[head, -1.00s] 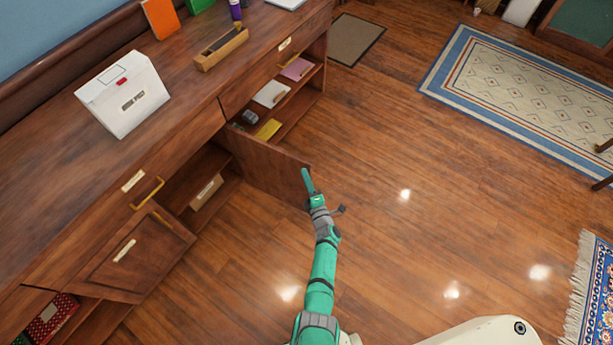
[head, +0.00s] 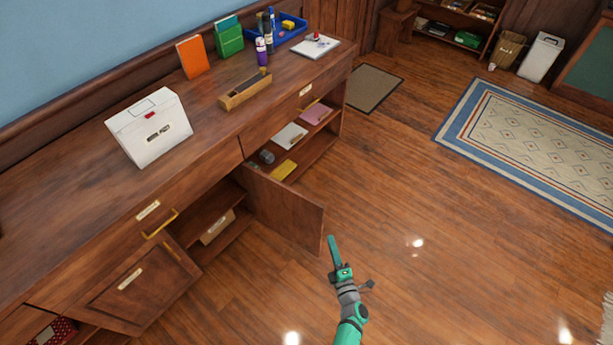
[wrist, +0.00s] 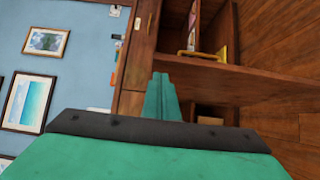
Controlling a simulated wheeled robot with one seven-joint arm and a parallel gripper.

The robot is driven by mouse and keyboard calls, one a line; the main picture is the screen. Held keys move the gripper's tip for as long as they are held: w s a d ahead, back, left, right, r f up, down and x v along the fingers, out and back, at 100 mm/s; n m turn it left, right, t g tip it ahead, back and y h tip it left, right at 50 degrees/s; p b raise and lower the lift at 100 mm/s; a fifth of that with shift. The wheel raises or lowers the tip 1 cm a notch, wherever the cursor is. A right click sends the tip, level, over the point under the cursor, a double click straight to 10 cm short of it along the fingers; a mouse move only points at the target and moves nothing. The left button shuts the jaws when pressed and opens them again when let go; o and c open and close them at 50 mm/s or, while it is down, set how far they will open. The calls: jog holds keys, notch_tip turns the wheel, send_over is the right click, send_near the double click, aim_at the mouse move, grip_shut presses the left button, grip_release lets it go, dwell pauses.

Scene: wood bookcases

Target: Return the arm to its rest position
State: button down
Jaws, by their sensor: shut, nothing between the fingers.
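My gripper (head: 333,246) is at the end of my green arm, in the lower middle of the head view. It is over the floor, just right of an open cabinet door (head: 285,211). Its fingers are together with nothing between them. In the wrist view the closed green fingers (wrist: 161,98) point toward the cabinet's open shelves (wrist: 245,88). I cannot tell the exact gap between the fingers and the door.
The wooden cabinet (head: 80,200) runs along the left, with another door (head: 140,290) standing open. A white box (head: 150,128), a wooden tray (head: 245,92) and an orange book (head: 193,57) stand on top. The floor (head: 420,200) to the right is clear up to a patterned rug (head: 535,150).

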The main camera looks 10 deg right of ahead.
jog(key=s+a+r+m+h, duration=0.1)
jog(key=s+a+r+m, duration=0.4)
jog(key=s, duration=0.5)
jog(key=s+a+r+m, duration=0.4)
jog(key=s+a+r, duration=0.15)
jog(key=s, duration=0.45)
jog(key=s+a+r+m+g, duration=0.1)
jog(key=s+a+r+m, duration=0.3)
jog(key=r, duration=0.5)
jog(key=s+a+r+m+g, duration=0.1)
jog(key=s+a+r+m, duration=0.4)
jog(key=s+r, duration=0.4)
jog(key=shift+s+a+g+y, duration=0.15)
jog(key=shift+a+g+y, duration=0.15)
jog(key=shift+d, duration=0.1)
